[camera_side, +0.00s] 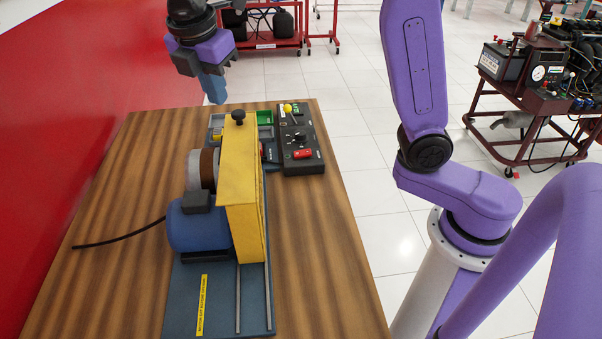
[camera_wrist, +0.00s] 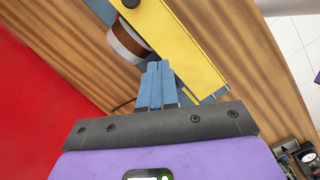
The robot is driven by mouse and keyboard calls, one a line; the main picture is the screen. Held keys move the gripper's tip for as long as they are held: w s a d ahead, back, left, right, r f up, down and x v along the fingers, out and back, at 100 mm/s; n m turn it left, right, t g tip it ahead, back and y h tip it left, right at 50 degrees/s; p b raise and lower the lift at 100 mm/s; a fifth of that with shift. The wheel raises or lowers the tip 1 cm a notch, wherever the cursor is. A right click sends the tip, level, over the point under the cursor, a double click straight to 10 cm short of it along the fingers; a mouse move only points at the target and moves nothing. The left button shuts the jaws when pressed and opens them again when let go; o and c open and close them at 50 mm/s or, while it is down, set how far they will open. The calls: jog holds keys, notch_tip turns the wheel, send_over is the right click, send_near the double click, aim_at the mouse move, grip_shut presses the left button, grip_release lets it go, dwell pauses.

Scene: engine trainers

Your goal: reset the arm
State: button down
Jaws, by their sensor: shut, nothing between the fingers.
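My gripper (camera_side: 215,88) is in the air above the far end of the wooden table in the side view, with its blue fingers pointing down. In the wrist view the blue fingers of my gripper (camera_wrist: 156,84) are together with nothing between them. The engine trainer stands on the table, with a yellow guard (camera_side: 240,185), a blue motor (camera_side: 197,228) and a brown and grey pulley (camera_side: 205,169). The yellow guard (camera_wrist: 180,42) and the pulley (camera_wrist: 128,42) also show beyond the fingers in the wrist view. My gripper appears apart from the trainer.
A dark control box (camera_side: 300,150) with a red switch and a yellow knob sits behind the guard. A black cable (camera_side: 120,234) lies on the table (camera_side: 120,285). A red wall (camera_side: 65,110) borders the left. Red carts (camera_side: 515,140) stand on the tiled floor.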

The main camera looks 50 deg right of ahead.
jog(key=s+d+f+m+y, duration=0.1)
jog(key=s+d+f, duration=0.3)
jog(key=s, duration=0.5)
jog(key=s+d+f+m+y, duration=0.1)
jog(key=s+d+f+m, duration=0.3)
jog(key=s, duration=0.5)
jog(key=s+d+f+m+g+y, duration=0.1)
jog(key=s+d+f, duration=0.3)
jog(key=s, duration=0.6)
jog(key=shift+d+m, duration=0.4)
jog(key=shift+m, duration=0.5)
